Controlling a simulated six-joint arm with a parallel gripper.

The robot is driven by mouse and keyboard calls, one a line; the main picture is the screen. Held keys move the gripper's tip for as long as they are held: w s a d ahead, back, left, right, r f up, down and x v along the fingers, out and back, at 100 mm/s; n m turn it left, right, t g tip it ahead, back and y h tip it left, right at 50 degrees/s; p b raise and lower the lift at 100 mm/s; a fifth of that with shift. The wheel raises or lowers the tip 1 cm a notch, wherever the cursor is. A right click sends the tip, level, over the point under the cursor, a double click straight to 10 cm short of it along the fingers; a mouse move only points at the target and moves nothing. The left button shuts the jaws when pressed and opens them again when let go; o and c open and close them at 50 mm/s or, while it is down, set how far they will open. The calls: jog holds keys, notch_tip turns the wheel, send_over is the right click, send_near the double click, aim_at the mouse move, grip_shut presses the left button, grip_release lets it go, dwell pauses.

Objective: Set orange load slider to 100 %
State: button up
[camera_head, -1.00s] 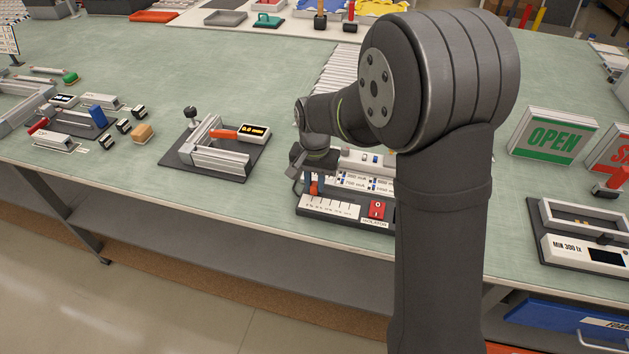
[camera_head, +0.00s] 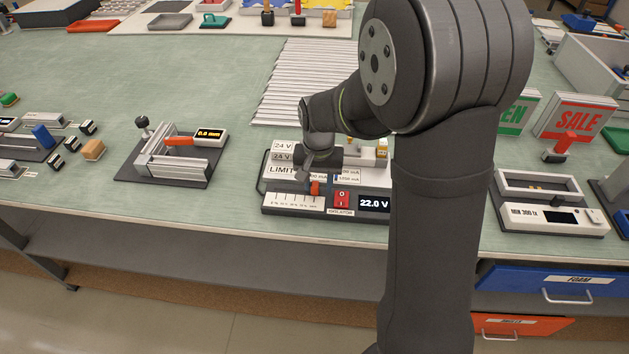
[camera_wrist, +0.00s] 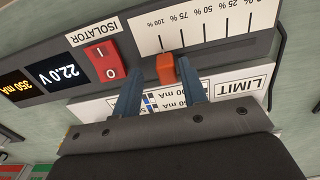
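The orange load slider knob (camera_wrist: 166,68) stands at the 100 % end of its white printed scale (camera_wrist: 205,32), almost in line with the 100 % mark in the wrist view. The knob also shows in the head view (camera_head: 315,187), at the right end of the scale. My gripper (camera_wrist: 160,66) has its blue fingers apart, one on each side of the knob. A gap shows on the other side.
A red isolator switch (camera_wrist: 105,62) sits just beyond the 100 % end, close to one finger. Displays read 22.0 V (camera_wrist: 59,73) and 350 mA (camera_wrist: 17,87). A LIMIT label (camera_wrist: 245,88) is on the panel behind. A 0.0 mm slide device (camera_head: 170,155) stands to the left.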

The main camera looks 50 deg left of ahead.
aim_at(317, 184)
jog(key=shift+s+a, duration=0.1)
jog(key=shift+s, duration=0.05)
jog(key=shift+r, duration=0.15)
notch_tip(317, 184, up, 17)
dwell(0.5)
dwell(0.5)
notch_tip(317, 184, down, 17)
jog(key=shift+s+f, duration=0.1)
jog(key=shift+f, duration=0.1)
dwell(0.4)
